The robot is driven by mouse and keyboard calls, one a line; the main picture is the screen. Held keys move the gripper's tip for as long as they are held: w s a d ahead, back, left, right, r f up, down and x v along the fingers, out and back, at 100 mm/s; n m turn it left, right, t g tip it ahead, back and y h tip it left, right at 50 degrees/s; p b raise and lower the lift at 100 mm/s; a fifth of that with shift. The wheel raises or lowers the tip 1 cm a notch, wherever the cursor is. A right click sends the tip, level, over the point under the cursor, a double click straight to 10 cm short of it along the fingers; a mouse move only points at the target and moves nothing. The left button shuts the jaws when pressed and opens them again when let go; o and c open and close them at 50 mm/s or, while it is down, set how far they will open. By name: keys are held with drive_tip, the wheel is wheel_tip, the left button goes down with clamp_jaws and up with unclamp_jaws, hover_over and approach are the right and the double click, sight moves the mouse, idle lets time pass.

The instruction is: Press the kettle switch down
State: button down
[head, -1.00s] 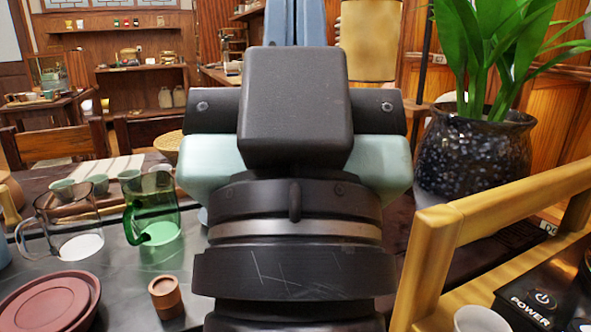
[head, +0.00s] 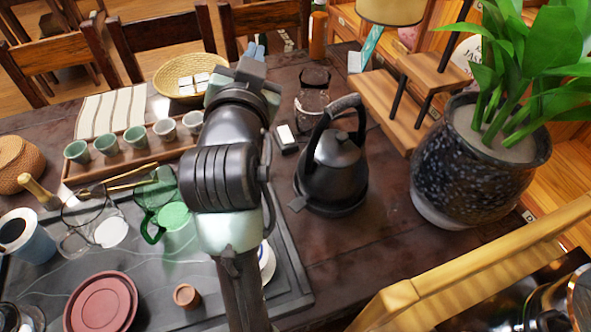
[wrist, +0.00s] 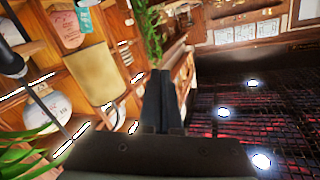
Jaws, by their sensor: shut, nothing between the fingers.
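The black kettle (head: 333,175) stands upright on the dark table in the head view, right of my arm, with its arched handle on top. A small dark tab (head: 298,203) sticks out low on its left side; I cannot tell for sure whether this is the switch. My gripper shows in the wrist view (wrist: 161,80) as two dark fingers shut together with nothing between them. The kettle does not show in the wrist view.
A large speckled plant pot (head: 470,165) stands right of the kettle, and a wooden stepped stand (head: 390,110) behind it. A glass jar (head: 313,95) is close behind the kettle. A green glass pitcher (head: 172,215) and a row of cups are left. Bare table lies in front of the kettle.

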wheel_tip(320, 180, down, 4)
drive_tip(key=a+m+g+p, duration=0.1)
drive_tip(key=a+g+p, duration=0.15)
drive_tip(key=p, duration=0.35)
drive_tip(key=m+g+h+p, duration=0.35)
drive_tip(key=g+p, duration=0.65)
drive_tip(key=p, duration=0.9)
approach(296, 206)
drive_tip(key=shift+s+a+r+t+h, duration=0.2)
drive_tip(key=shift+s+a+t+h, duration=0.05)
drive_tip(key=shift+a+h, duration=0.25)
drive_tip(key=shift+f, duration=0.1)
drive_tip(key=b+x, duration=0.5)
drive_tip(key=x, duration=0.1)
drive_tip(key=shift+a+f, duration=0.1)
drive_tip(key=shift+w+d+f+b, duration=0.2)
drive_tip(key=shift+d+f+b, duration=0.1)
drive_tip(key=shift+f+b, duration=0.05)
